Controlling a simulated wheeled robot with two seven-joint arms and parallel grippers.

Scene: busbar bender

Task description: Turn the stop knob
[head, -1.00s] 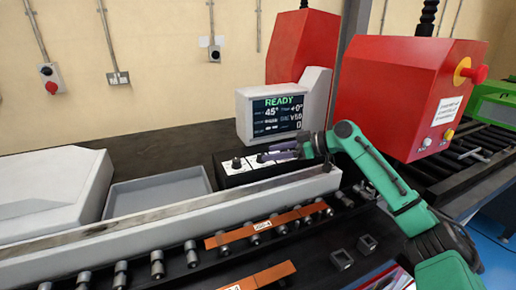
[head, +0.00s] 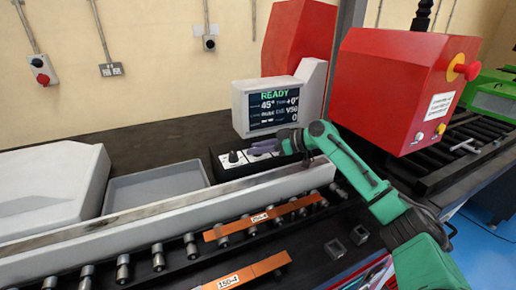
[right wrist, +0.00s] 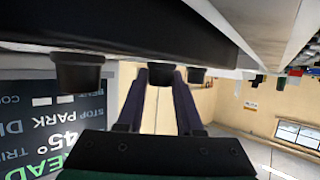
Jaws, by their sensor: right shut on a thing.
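A black control box (head: 225,176) with white label plates stands below the display screen. One dark knob (head: 233,157) shows free at its left end. My right gripper (head: 262,148) reaches in from the right, and its purple-grey fingers are shut on the neighbouring knob, which they mostly hide in the head view. In the upside-down right wrist view, the fingers (right wrist: 160,85) close around a dark knob (right wrist: 160,74), with another dark knob (right wrist: 80,72) to the left. The knob labels are too small to read. My left gripper is not in view.
The display (head: 275,107) reads READY and 45°, just behind the gripper. A red machine housing (head: 390,95) with a red stop button stands at right. A pale long rail (head: 150,212) and rollers with copper busbars (head: 262,222) lie in front. A grey tray (head: 158,188) is at left.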

